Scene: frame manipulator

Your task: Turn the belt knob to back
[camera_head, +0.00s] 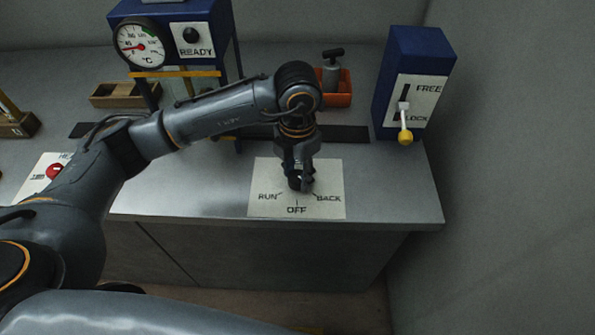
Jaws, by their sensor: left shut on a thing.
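The belt knob (296,183) is a small dark knob on a white plate (262,208) lying on the counter. The plate is marked RUN at left, OFF at front and BACK at right. My left gripper (301,184) points down over the plate and is shut on the knob. Its fingers hide most of the knob, so I cannot tell which mark it points to. My right gripper is not in view.
A blue box (418,55) with a yellow-tipped lever (405,137), marked FREE and LOCK, stands at right. A blue frame with a dial (140,46) stands at back left. An orange tray (345,91) lies behind my wrist. The counter right of the plate is clear.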

